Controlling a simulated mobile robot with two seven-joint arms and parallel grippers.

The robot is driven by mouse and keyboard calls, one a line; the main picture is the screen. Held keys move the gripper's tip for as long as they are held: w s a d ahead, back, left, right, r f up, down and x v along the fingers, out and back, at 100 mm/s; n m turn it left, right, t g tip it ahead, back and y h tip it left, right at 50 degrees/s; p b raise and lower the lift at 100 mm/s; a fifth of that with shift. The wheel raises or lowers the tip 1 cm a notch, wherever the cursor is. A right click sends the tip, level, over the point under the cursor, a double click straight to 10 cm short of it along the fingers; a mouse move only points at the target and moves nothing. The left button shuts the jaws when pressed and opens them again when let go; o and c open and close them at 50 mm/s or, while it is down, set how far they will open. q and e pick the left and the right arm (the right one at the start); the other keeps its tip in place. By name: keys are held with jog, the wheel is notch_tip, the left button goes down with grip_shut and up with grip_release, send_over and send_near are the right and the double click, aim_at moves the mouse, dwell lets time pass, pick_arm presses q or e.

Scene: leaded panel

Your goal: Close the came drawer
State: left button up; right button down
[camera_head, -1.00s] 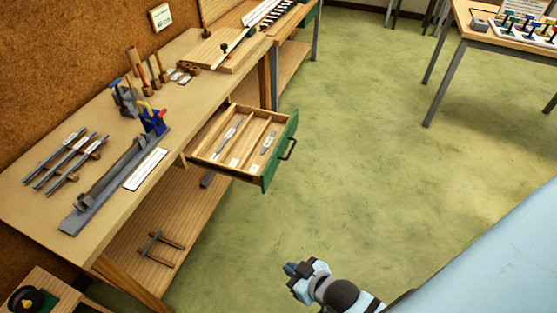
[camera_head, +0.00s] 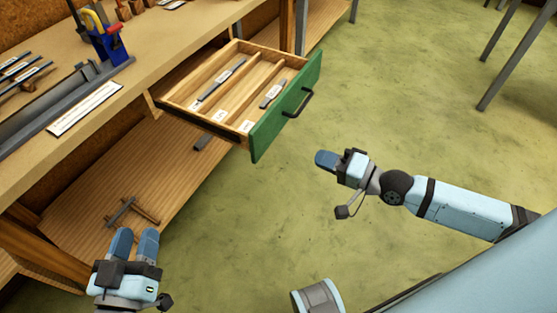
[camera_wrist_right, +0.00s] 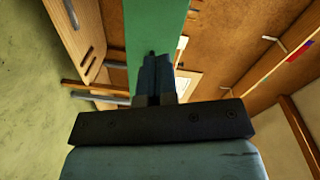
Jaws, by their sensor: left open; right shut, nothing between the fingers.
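The came drawer (camera_head: 225,95) stands pulled out from under the workbench in the head view. Its green front (camera_head: 288,106) has a dark handle (camera_head: 299,103). Two grey pieces and small white labels lie in its compartments. My right gripper (camera_head: 326,160) is shut and empty, in front of the drawer's front and apart from it, toward the lower right. In the right wrist view the green front (camera_wrist_right: 155,28) is straight ahead, beyond the shut fingers (camera_wrist_right: 156,80). My left gripper (camera_head: 135,242) is open and empty at the lower left, beside the lower shelf.
The workbench top (camera_head: 150,55) carries a blue tool (camera_head: 103,38), a long grey fixture (camera_head: 60,100) and dark rods (camera_head: 20,75). A lower shelf (camera_head: 165,165) holds a small clamp-like frame (camera_head: 130,212). The green floor (camera_head: 400,110) right of the drawer is clear.

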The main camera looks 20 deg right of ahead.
notch_tip(320, 180, down, 2)
jog(key=d+f+m+b, duration=0.1)
jog(key=b, duration=0.1)
jog(key=m+b, duration=0.2)
jog(key=b, duration=0.3)
send_near(270, 132)
jog(key=shift+y, duration=0.3)
jog(key=x, duration=0.7)
jog(key=shift+w+d+f, duration=0.1)
jog(key=shift+w+f, duration=0.05)
jog(key=shift+f, duration=0.05)
pick_arm(q)
jog(key=f, duration=0.1)
jog(key=f+h, duration=0.1)
jog(key=d+f, duration=0.1)
jog(key=shift+s+d+f+t, duration=0.1)
jog(key=shift+s+f+t, duration=0.2)
jog(key=shift+s, duration=0.1)
pick_arm(e)
jog(key=shift+w, duration=0.15)
pick_arm(q)
jog(key=shift+r, duration=0.2)
pick_arm(e)
jog(key=shift+a, duration=0.2)
